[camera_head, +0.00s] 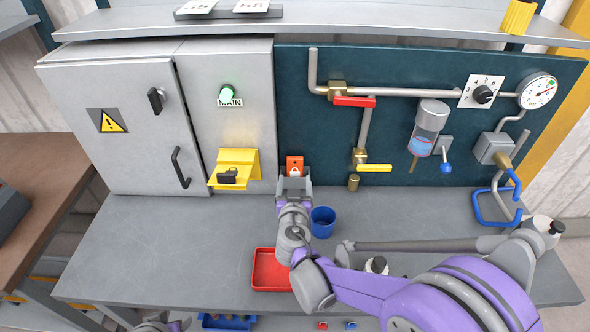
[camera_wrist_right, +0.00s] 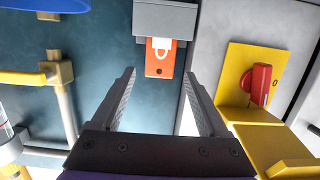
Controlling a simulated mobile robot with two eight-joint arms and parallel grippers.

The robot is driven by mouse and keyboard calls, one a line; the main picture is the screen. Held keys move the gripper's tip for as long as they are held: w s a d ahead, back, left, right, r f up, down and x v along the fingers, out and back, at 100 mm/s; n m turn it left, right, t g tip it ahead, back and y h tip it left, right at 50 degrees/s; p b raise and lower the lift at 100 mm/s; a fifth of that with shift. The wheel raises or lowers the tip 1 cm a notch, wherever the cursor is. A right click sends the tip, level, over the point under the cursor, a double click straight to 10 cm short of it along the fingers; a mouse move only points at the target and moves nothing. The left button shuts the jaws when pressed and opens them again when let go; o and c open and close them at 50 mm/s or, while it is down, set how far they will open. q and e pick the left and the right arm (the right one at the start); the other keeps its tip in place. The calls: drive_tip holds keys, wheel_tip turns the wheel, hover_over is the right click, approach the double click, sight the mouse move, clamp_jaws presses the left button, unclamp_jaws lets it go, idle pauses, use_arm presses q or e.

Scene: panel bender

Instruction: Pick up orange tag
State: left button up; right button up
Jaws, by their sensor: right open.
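The orange tag (camera_head: 295,163) with a white padlock mark is upright against the dark panel, just right of the grey cabinet. In the right wrist view the tag (camera_wrist_right: 155,65) sits in a grey holder (camera_wrist_right: 165,20), which covers part of it. My right gripper (camera_head: 294,184) is directly in front of the tag and overlaps its lower end in the head view. In the right wrist view its two fingers (camera_wrist_right: 159,76) are spread apart with nothing between them, and the tag lies straight beyond, between the fingertips. My left gripper is not clearly visible.
Pipes with red and yellow valve levers (camera_head: 374,168) are to the right. A blue cup (camera_head: 323,221) and red tray (camera_head: 270,270) lie below my right gripper. The bench's left side is clear.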

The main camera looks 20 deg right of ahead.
sight(295, 165)
drive_tip(key=x, duration=0.6)
drive_tip(key=shift+w+r, duration=0.15)
drive_tip(key=shift+w, duration=0.05)
drive_tip(key=shift+s, duration=0.1)
drive_tip(key=shift+c, duration=0.7)
drive_tip(key=c, duration=1)
drive_tip(key=shift+r, duration=0.15)
